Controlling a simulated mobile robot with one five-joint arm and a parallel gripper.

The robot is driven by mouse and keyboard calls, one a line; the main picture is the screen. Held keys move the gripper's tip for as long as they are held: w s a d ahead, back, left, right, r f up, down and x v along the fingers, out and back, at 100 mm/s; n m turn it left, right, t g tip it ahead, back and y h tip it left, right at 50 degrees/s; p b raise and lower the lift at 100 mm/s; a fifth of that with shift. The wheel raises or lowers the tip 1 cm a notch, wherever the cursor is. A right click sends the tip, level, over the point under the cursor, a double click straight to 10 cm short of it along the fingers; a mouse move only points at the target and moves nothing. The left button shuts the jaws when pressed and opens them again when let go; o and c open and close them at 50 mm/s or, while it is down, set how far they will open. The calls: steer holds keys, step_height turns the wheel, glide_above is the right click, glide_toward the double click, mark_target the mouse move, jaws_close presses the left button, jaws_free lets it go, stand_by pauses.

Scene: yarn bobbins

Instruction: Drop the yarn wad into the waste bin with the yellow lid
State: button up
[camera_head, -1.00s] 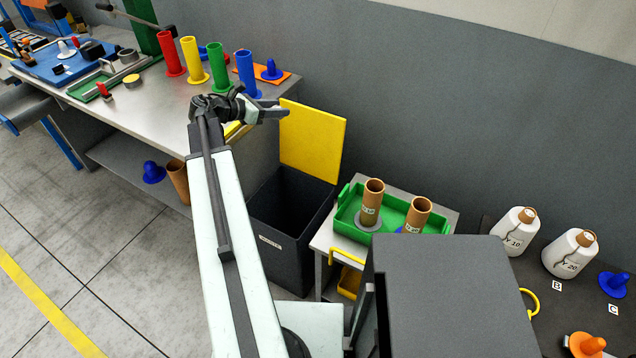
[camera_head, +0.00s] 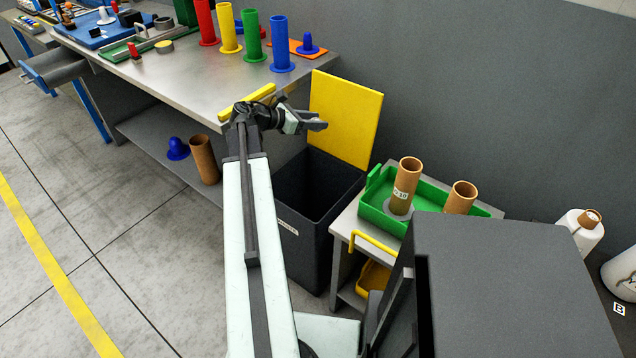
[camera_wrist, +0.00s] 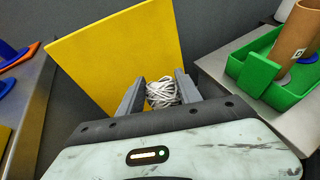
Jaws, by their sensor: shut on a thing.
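The yarn wad (camera_wrist: 162,92) is a tangle of white strands between the two fingers of my gripper (camera_wrist: 159,90) in the wrist view. My gripper is shut on it. In the head view my gripper (camera_head: 318,124) is above the dark waste bin (camera_head: 312,190), in front of its raised yellow lid (camera_head: 344,118); the wad cannot be made out there. The bin is open at the top and its inside looks dark. In the wrist view the yellow lid (camera_wrist: 120,50) stands upright just beyond the fingers.
A workbench (camera_head: 190,80) with red, yellow, green and blue tubes stands left of the bin. A small cart (camera_head: 350,220) with a green tray (camera_head: 376,205) holding brown tubes stands to the right. A brown tube (camera_head: 204,160) and blue cone (camera_head: 177,148) sit on the bench's lower shelf.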

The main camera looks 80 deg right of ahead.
step_height(320, 180, down, 23)
steer(key=b, duration=1.9)
steer(key=shift+s+a+f+b, duration=0.2)
steer(key=shift+s+a+b, duration=0.05)
steer(key=shift+a+b, duration=0.15)
steer(key=o, duration=1.4)
steer(key=p+v, duration=0.3)
steer(key=v, duration=0.5)
